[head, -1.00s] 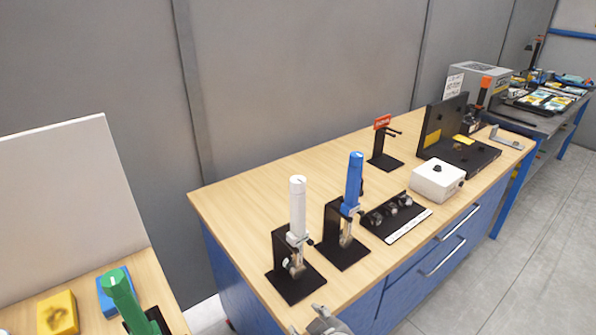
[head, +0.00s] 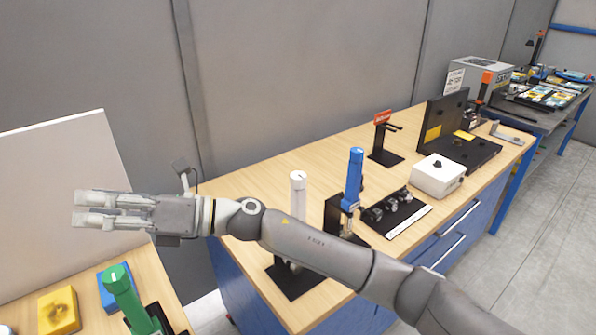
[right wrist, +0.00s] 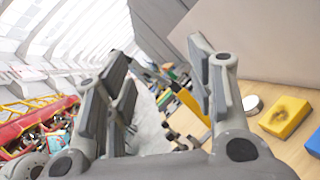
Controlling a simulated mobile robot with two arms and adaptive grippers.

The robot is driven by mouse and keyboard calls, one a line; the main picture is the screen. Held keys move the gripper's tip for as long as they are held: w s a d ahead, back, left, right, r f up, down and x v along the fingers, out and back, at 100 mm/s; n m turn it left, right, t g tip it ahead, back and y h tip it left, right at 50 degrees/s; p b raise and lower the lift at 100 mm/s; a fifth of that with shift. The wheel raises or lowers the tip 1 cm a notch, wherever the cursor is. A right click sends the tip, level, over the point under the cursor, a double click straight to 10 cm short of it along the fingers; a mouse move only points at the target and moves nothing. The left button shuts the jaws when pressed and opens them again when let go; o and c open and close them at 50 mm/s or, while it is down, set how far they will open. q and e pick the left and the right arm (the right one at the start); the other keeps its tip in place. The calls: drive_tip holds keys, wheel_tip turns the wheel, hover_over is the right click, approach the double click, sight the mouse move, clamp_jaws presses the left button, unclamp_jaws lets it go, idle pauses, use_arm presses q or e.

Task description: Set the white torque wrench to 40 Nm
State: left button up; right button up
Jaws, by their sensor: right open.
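The white torque wrench (head: 298,186) stands upright in a black stand (head: 296,283) at the near left of the wooden-topped workbench. My right forearm crosses in front of it and hides its lower part; only the white handle and part of the stand's base show. My right gripper (head: 78,209) points left, raised well to the left of the wrench and above the neighbouring table. In the right wrist view its fingers (right wrist: 160,95) are spread apart with nothing between them. My left gripper is in neither view. The scale on the wrench cannot be read.
A blue wrench (head: 355,172) stands right of the white one. A tray of black parts (head: 402,215) and a white box with a knob (head: 438,176) lie beyond. A green-handled tool (head: 118,281) and a yellow block (head: 59,311) are on the left table.

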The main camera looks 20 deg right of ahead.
wheel_tip(320, 180, down, 2)
drive_tip(key=n+g+h, duration=0.4)
drive_tip(key=n, duration=0.3)
drive_tip(key=n+t+h, duration=0.2)
drive_tip(key=n+h, duration=0.3)
drive_tip(key=h, duration=1.2)
approach(298, 175)
wheel_tip(298, 175, down, 9)
drive_tip(key=shift+w+d+f+p, duration=0.1)
drive_tip(key=shift+f+p, duration=0.1)
drive_tip(key=shift+p, duration=0.7)
drive_tip(key=c, duration=1)
